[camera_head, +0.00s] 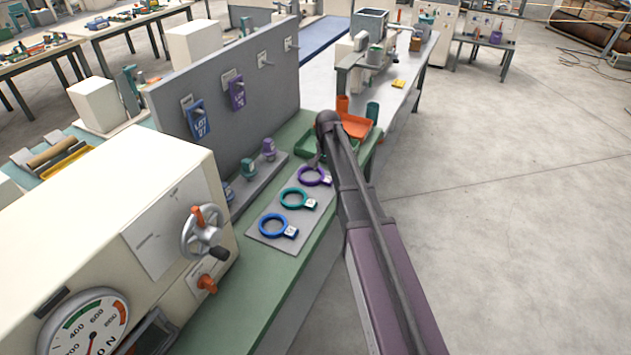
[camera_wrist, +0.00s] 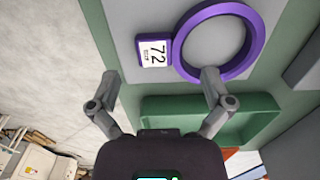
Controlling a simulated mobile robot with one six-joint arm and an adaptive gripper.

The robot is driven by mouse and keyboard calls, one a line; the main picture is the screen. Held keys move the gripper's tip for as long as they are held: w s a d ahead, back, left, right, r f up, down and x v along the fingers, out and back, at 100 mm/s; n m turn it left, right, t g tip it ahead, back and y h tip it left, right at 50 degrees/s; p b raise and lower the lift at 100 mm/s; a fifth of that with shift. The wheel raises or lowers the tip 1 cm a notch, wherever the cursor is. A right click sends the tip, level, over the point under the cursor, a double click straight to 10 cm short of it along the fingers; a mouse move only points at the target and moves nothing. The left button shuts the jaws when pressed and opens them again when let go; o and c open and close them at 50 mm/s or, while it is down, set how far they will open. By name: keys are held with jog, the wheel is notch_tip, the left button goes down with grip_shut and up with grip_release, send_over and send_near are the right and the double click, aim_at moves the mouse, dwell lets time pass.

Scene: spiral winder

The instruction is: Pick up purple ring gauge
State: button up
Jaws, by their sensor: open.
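The purple ring gauge (camera_head: 313,176) lies on a grey mat (camera_head: 258,235) on the green bench, at the far end of a row with a teal ring gauge (camera_head: 294,198) and a blue ring gauge (camera_head: 273,225). In the wrist view the purple ring gauge (camera_wrist: 180,50) shows its label reading 72. My gripper (camera_wrist: 160,90) is open and empty. Its right fingertip overlaps the ring's lower edge in the picture, and its left fingertip is below and left of the label. I cannot tell whether it touches. My gripper (camera_head: 318,160) is partly hidden by my arm in the head view.
A green tray (camera_wrist: 240,118) lies just beyond the ring, with an orange tray (camera_head: 355,126) behind it. A grey upright panel (camera_head: 240,90) with hanging tags stands left of the mat. Purple and teal-topped pieces stand on a strip between them. The floor at right is open.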

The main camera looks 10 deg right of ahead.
aim_at(326, 178)
jog(key=shift+f+b, duration=1.3)
jog(key=shift+f, duration=0.3)
jog(key=c, duration=1.3)
